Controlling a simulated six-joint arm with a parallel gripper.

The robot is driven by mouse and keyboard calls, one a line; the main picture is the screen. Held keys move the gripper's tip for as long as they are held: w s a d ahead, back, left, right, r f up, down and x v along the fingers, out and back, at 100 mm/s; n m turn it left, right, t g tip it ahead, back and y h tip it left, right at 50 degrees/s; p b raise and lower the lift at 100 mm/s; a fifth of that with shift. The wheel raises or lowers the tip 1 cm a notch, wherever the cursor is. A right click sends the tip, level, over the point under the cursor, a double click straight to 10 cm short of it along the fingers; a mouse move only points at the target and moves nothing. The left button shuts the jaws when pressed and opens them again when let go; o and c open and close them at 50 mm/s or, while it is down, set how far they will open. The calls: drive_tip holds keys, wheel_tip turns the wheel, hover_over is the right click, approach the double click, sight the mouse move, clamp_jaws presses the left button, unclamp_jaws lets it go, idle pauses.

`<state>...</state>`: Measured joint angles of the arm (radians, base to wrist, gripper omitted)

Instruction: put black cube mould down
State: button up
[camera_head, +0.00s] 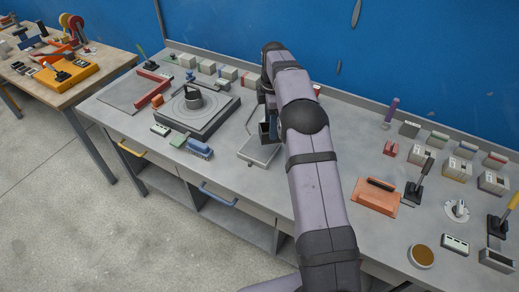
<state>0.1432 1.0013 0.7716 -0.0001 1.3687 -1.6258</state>
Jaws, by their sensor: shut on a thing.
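My gripper (268,113) is left of my arm, over the middle of the grey workbench (235,180), and is partly hidden by the arm. It is shut on a small dark box, which looks like the black cube mould (264,131). The mould appears upright, just above or at the back edge of a flat light-grey plate (259,152). I cannot tell whether it touches the plate or the bench. My arm hides its right side.
A dark turntable-like unit (207,118) stands to the left, with a blue block (199,147) before it. Several pale blocks line the back. To the right are an orange plate (376,197), a black-handled lever (418,188) and a round brown-topped dish (421,256). The front-middle bench is clear.

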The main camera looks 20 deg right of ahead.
drive_tip(key=n, duration=0.1)
hover_over(256, 157)
drive_tip(key=shift+w+f+p, duration=0.1)
drive_tip(key=shift+f+p, duration=1.8)
drive_tip(key=shift+f, duration=2.75)
drive_tip(key=shift+f, duration=0.15)
drive_tip(key=o, duration=1.1)
drive_tip(key=shift+o, duration=0.2)
